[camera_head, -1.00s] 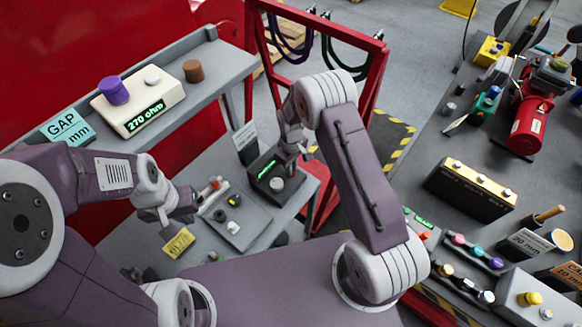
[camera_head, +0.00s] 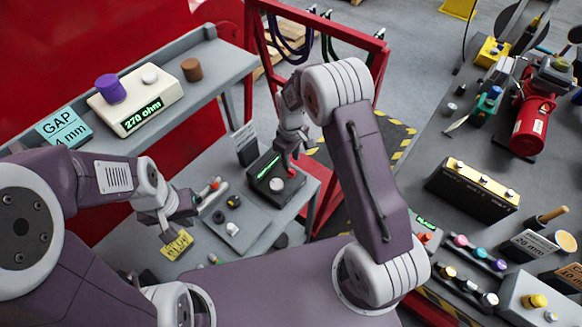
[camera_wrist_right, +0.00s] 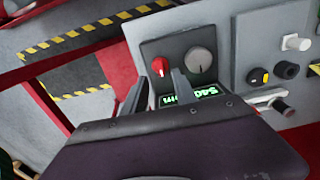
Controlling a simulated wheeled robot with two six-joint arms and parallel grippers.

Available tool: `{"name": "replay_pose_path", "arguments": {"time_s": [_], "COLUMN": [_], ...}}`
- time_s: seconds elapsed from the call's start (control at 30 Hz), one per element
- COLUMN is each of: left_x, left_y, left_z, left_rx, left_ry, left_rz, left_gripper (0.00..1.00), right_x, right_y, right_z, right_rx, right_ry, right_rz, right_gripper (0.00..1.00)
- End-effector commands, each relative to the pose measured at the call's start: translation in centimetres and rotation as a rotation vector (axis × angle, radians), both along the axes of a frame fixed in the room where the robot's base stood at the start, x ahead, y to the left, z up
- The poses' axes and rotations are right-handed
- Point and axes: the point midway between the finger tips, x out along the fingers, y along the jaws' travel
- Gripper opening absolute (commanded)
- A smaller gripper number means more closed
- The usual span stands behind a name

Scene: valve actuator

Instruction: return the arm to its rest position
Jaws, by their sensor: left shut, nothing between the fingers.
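My left gripper (camera_head: 170,234) is shut and empty, with its tips just over the yellow tag (camera_head: 178,246) on the left-hand bench. My right gripper (camera_head: 290,160) is over the dark control box (camera_head: 266,188), which has a green display, a grey knob (camera_head: 277,184) and a red knob (camera_head: 293,171). In the right wrist view the fingers (camera_wrist_right: 160,80) stand apart, with the red knob (camera_wrist_right: 160,66) showing between and beyond them. I cannot tell how close they are to it. The grey knob (camera_wrist_right: 201,60) is beside it.
A grey plate (camera_head: 230,222) with small valves lies between the two grippers. A shelf (camera_head: 215,62) with the 270 ohm box (camera_head: 140,98) is behind the left arm. A red frame (camera_head: 376,60) stands behind the right arm. The right-hand bench (camera_head: 420,155) is crowded.

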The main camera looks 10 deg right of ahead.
Motion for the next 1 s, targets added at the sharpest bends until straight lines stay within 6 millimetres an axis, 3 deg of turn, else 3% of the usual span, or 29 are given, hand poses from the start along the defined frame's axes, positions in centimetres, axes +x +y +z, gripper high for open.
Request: {"name": "replay_pose_path", "arguments": {"time_s": [0.1, 0.23, 0.77, 0.9, 1.0], "left_x": [0.0, 0.0, 0.0, 0.0, 0.0], "left_y": [0.0, 0.0, 0.0, 0.0, 0.0], "left_z": [-0.7, -0.8, -0.9, -2.0, -3.2], "left_rx": [0.000, 0.000, 0.000, 0.000, 0.000], "left_ry": [0.000, 0.000, 0.000, 0.000, 0.000], "left_rz": [0.000, 0.000, 0.000, 0.000, 0.000], "left_gripper": [0.00, 0.00, 0.00, 0.00, 0.00], "right_x": [0.1, 0.0, 0.0, 1.0, -2.2], "right_y": [0.0, 0.0, -0.1, -1.1, -2.7], "right_z": [2.1, 3.4, 3.5, 6.4, 8.5], "right_rx": [0.001, 0.000, 0.001, 0.011, 0.016], "right_ry": [-0.004, -0.001, -0.001, -0.082, -0.110], "right_rz": [0.000, 0.000, -0.002, -0.029, -0.074], "right_gripper": [0.34, 0.34, 0.34, 0.34, 0.34]}}
